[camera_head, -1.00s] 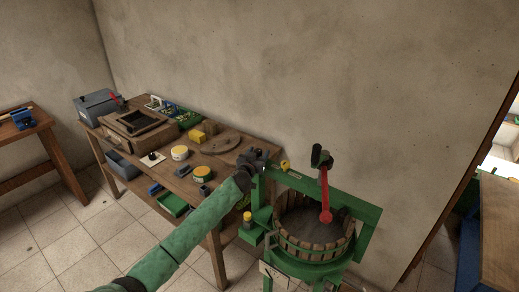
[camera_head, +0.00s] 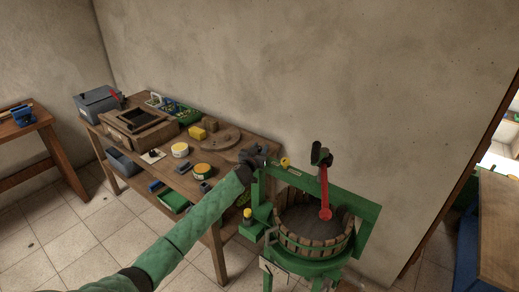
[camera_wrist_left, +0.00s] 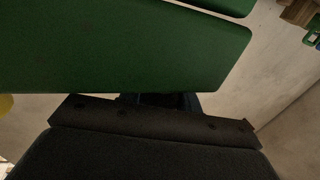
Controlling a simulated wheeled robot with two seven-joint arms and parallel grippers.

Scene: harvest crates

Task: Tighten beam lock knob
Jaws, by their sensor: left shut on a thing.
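The green press beam (camera_head: 322,190) spans the top of the press. My left gripper (camera_head: 258,162) is at the beam's left end and is shut on the beam lock knob, which is mostly hidden behind the jaws. In the left wrist view the green beam (camera_wrist_left: 150,45) fills the upper part. A small dark shape, likely the knob (camera_wrist_left: 165,100), shows between the beam and my dark gripper body. The fingertips are not clearly visible there. My right gripper is not in view.
The press has a slatted wooden basket (camera_head: 295,243) and a red lever (camera_head: 324,190) with a dark upper end. A wooden table (camera_head: 172,172) at left holds a wooden box (camera_head: 137,133), yellow-lidded tins and a round board (camera_head: 222,139). A plaster wall stands close behind.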

